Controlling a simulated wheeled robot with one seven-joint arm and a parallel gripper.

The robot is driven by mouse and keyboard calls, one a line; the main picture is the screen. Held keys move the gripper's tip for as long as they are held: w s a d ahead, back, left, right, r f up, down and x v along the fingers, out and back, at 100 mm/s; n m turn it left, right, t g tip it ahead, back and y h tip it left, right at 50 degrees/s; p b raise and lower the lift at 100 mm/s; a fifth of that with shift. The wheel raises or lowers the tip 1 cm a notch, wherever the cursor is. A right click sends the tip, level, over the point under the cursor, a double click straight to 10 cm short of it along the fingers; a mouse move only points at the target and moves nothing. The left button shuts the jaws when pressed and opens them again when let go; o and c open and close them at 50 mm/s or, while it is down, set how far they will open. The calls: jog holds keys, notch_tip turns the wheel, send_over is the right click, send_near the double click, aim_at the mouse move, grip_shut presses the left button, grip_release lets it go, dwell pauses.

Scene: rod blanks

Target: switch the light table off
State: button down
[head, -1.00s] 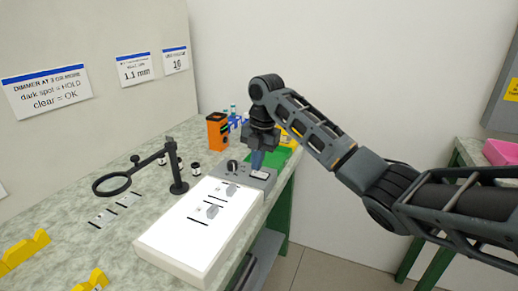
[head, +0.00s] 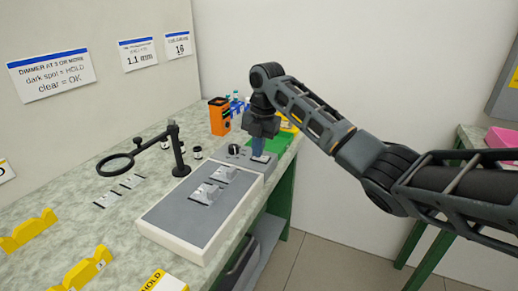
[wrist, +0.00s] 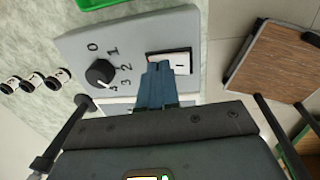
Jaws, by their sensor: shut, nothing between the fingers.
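The light table (head: 187,219) stands on the bench with its top grey and unlit. Two small pieces (head: 206,193) lie on its top. Its control panel (head: 229,155) at the far end carries a black dimmer knob (wrist: 100,73) with a printed number scale and a white rocker switch (wrist: 182,62) in a dark frame. My gripper (wrist: 158,68) is shut and empty, with its blue fingertips at the left side of the switch in the wrist view. The fingers cover part of the switch frame. I cannot tell whether they touch it. In the head view my gripper (head: 258,152) points down over the panel.
A magnifier on a stand (head: 178,150) is left of the light table. An orange holder (head: 219,116) and a green mat (head: 270,141) are behind the panel. Yellow racks (head: 28,230) stand at the front left. Small black-and-white vials (wrist: 60,76) stand near the panel.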

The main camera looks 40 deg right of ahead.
jog(key=shift+s+d+p, duration=0.2)
jog(key=shift+s+p, duration=0.4)
jog(key=shift+s, duration=0.15)
jog(key=shift+r, duration=0.1)
